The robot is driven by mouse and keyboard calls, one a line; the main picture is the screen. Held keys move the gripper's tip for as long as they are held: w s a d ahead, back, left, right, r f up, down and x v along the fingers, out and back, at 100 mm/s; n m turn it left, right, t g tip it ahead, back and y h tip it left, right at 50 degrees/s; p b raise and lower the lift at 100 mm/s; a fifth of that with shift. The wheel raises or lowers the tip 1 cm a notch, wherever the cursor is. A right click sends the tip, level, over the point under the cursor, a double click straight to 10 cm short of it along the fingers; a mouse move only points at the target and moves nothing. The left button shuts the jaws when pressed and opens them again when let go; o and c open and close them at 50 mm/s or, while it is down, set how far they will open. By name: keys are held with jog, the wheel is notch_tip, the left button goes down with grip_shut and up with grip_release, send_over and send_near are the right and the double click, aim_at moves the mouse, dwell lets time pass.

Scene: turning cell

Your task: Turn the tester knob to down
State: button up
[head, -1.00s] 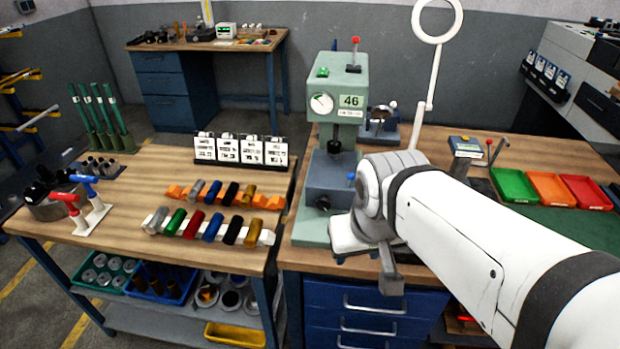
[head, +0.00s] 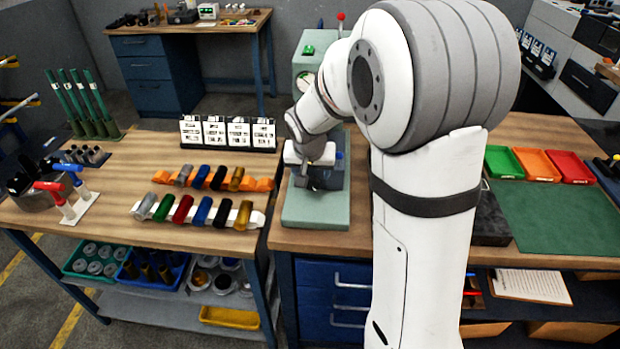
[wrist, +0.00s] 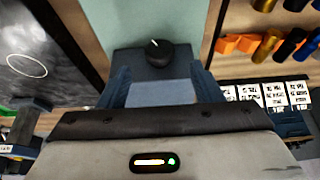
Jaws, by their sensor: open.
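The tester (head: 305,72) is a pale green press-like machine on the right bench, partly hidden behind my arm in the head view. Its knob (wrist: 159,53) is black and round with a white pointer line, on a dark block in the wrist view. The line points up and slightly left in that picture. My gripper (wrist: 158,88) is open and empty, its two fingers to either side below the knob in the picture, apart from it as far as I can see. In the head view my gripper is over the tester's green base (head: 315,213), and the knob is hidden.
Left of the tester, a rack of coloured cylinders (head: 200,212) and white cards (head: 228,133) stand on the left bench. Green, orange and red trays (head: 537,163) and a green mat (head: 560,213) lie on the right. My arm covers much of the right bench.

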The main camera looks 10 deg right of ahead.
aim_at(312, 183)
jog(key=p+x, duration=0.1)
jog(key=x, duration=0.6)
jog(key=c, duration=0.9)
jog(key=shift+f+b, duration=0.15)
jog(key=shift+b, duration=0.25)
